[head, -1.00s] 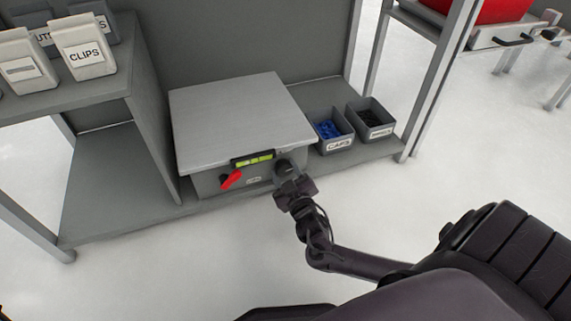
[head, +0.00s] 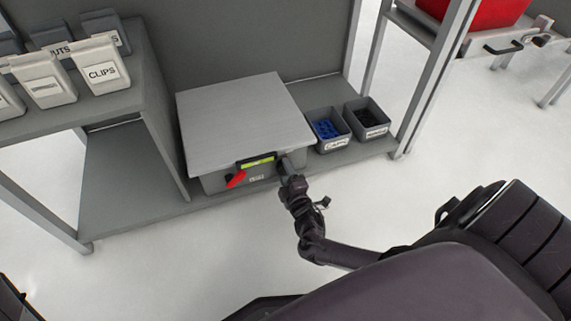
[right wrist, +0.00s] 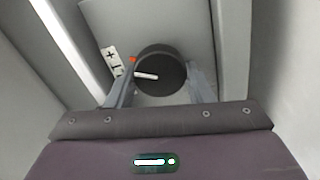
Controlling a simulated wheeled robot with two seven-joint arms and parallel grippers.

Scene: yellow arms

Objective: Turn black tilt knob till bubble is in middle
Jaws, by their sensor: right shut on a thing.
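The grey box with a flat light top plate (head: 245,120) sits on the low shelf. The yellow-green bubble vial (head: 258,161) is on its front edge; the bubble is too small to place. A red lever (head: 236,179) is at the left of the front face. The black tilt knob (right wrist: 160,70) shows in the right wrist view, with a white pointer line, a red dot and a plus/minus label beside it. My right gripper (right wrist: 160,92) is shut on the knob, one finger on each side. In the head view my right gripper (head: 288,170) hides the knob. My left gripper is not in view.
Two grey bins, one with blue caps (head: 328,130) and one with dark parts (head: 368,119), stand right of the box. Labelled bins (head: 100,66) stand on the upper left shelf. A shelf post (head: 432,80) rises at right. The floor in front is clear.

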